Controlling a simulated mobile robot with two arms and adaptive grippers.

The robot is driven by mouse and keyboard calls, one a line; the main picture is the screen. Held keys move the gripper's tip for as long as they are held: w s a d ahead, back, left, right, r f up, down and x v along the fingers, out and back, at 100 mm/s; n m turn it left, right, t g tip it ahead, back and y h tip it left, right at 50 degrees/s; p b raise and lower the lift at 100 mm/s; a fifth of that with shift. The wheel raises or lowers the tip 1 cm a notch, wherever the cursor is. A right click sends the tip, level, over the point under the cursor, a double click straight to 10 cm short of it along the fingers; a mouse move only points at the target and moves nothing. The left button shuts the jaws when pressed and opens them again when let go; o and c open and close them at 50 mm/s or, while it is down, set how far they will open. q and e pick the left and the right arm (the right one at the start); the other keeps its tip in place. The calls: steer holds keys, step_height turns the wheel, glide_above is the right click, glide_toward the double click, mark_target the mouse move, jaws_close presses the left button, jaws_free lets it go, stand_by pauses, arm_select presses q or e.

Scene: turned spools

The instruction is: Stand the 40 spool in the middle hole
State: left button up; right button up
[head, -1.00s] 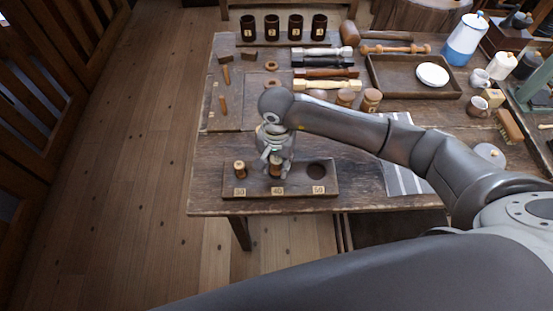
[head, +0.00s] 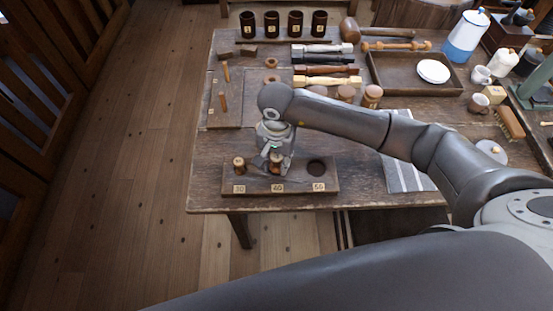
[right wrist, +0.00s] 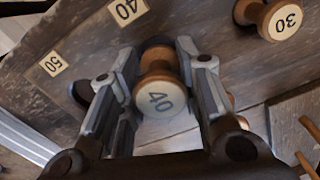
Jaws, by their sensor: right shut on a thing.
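The 40 spool (right wrist: 160,92) is a turned wooden spool with a pale top marked 40. In the right wrist view it is between the fingers of my right gripper (right wrist: 157,100), which is shut on it. In the head view the gripper (head: 275,155) and spool (head: 276,160) are over the middle of the dark wooden block (head: 300,187), at the label 40. A dark round patch shows beyond the spool's lower end; I cannot tell how far the spool is in the middle hole. My left gripper is not in view.
The 30 spool (head: 239,164) stands in the block's left hole, close beside my gripper. The right hole (head: 317,167), at label 50, is empty. Other wooden spools (head: 372,96) stand behind my forearm. A striped cloth (head: 404,172) lies to the right.

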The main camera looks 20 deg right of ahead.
steer(key=shift+b, duration=0.3)
stand_by(0.7)
steer(key=shift+f+b, duration=0.95)
steer(key=shift+b, duration=0.5)
stand_by(0.4)
stand_by(0.3)
steer(key=o, duration=0.9)
steer(key=shift+o, duration=0.2)
steer(key=o, duration=0.6)
steer(key=shift+c, duration=0.2)
steer(key=shift+r, duration=0.1)
